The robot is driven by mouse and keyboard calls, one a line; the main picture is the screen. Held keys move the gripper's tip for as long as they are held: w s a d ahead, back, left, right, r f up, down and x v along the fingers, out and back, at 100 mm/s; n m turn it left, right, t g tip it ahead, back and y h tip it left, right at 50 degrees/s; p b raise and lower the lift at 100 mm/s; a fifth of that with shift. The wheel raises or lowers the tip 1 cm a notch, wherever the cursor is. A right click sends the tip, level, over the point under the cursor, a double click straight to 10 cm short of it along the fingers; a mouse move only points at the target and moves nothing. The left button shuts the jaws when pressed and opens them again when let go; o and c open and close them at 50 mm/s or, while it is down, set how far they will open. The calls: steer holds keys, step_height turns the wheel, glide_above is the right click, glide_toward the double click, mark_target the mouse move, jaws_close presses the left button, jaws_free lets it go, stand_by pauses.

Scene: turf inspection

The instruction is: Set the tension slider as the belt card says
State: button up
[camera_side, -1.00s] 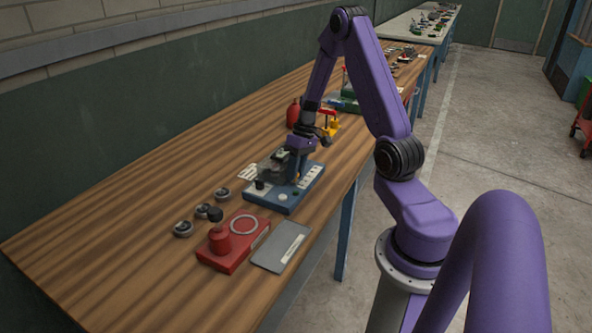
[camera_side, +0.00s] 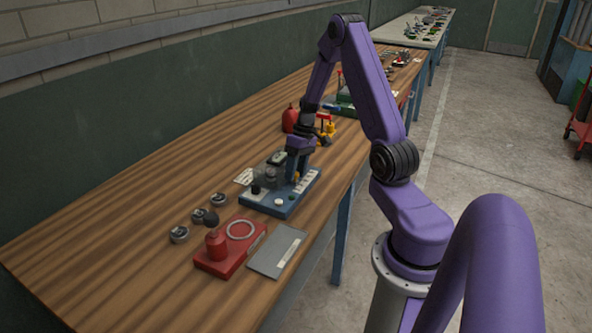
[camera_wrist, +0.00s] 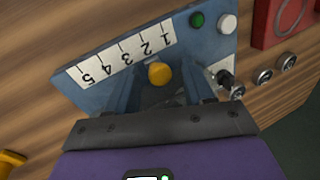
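The tension slider's yellow knob (camera_wrist: 159,74) sits on a blue panel (camera_wrist: 222,52), beside a white scale (camera_wrist: 122,50) marked 1 to 5, upside down in the wrist view. The knob is near the low end, around 1 to 2. My gripper (camera_wrist: 160,86) has its two fingers on either side of the knob, with gaps visible. In the side view my gripper (camera_side: 294,174) reaches down onto the blue unit (camera_side: 272,206). A small white card (camera_side: 243,176) lies behind the unit; its print is unreadable, and I cannot tell if it is the belt card.
A green button (camera_wrist: 197,20) and a white button (camera_wrist: 228,23) are on the panel. A red block (camera_side: 224,262), a grey plate (camera_side: 268,262) and several small rollers (camera_side: 180,234) are nearby. A red bottle (camera_side: 290,119) stands behind. The left bench top is clear.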

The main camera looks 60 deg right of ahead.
steer(key=shift+r, duration=0.1)
steer(key=v, duration=1.7)
steer(key=shift+r, duration=0.1)
steer(key=s+a+n+g+h, duration=0.15)
steer(key=a+n, duration=0.45)
steer(key=a, duration=1.7)
steer(key=s+a+f+n+h, duration=0.1)
steer(key=s+a+n, duration=0.3)
steer(key=s, duration=0.5)
steer(key=s+a+f+n+t+h, duration=0.1)
steer(key=s+a+n, duration=0.3)
steer(key=s+a, duration=0.3)
steer(key=s, duration=0.3)
steer(key=shift+s+a, duration=0.15)
steer(key=shift+a, duration=0.25)
stand_by(0.3)
